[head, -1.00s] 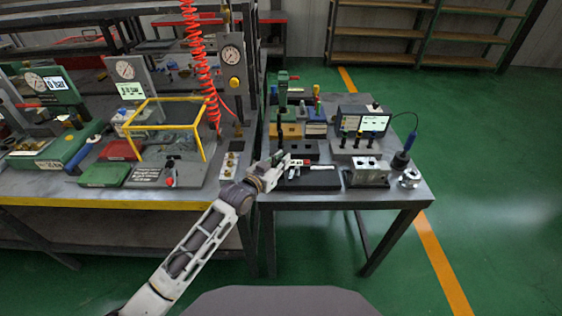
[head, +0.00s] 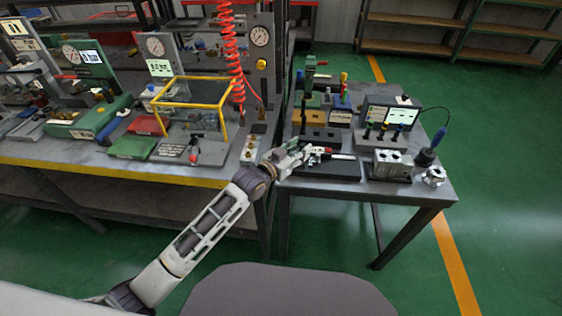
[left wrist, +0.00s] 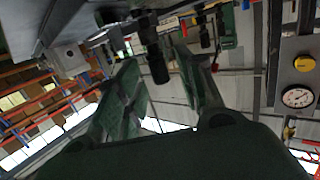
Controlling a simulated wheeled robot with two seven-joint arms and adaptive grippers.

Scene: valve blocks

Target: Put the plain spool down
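My left gripper (head: 303,155) is over the left front part of the small grey table, beside a black tray (head: 330,171). In the left wrist view its two green-padded fingers (left wrist: 157,55) stand apart. A dark, stepped cylinder (left wrist: 158,66), which looks like the plain spool, shows between them with a narrow gap on each side. I cannot tell whether it touches anything below. In the head view the spool cannot be made out at the gripper. A metal valve block (head: 388,165) stands to the right. My right gripper is not in view.
Behind the gripper stand a green hand press (head: 309,75) and small coloured holders. A display box (head: 391,114) and a blue-handled tool (head: 431,147) are at the right. The long bench (head: 200,172) with a yellow-framed guard (head: 190,106) is at the left.

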